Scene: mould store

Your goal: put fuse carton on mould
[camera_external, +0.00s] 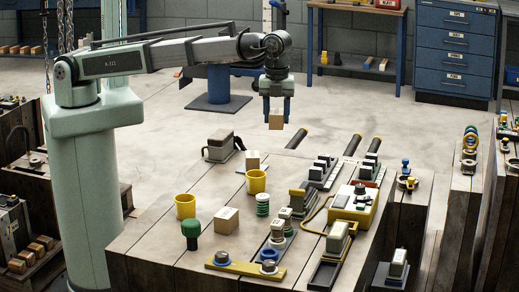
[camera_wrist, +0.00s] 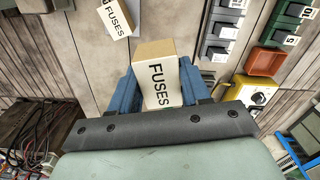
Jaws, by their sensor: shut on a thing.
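A fuse carton (camera_external: 276,121), tan with a pale label, hangs from my gripper (camera_external: 277,108) above the far part of the plank-topped surface (camera_external: 158,243). In the wrist view, my gripper (camera_wrist: 158,90) has its blue fingers on both sides of the carton (camera_wrist: 158,85), whose label reads FUSES. The carton looks clear of the surface. A second carton marked FUSES (camera_wrist: 116,18) lies apart from it in the wrist view. I cannot tell which thing is the mould; no label names it.
Bare planks lie at front left.

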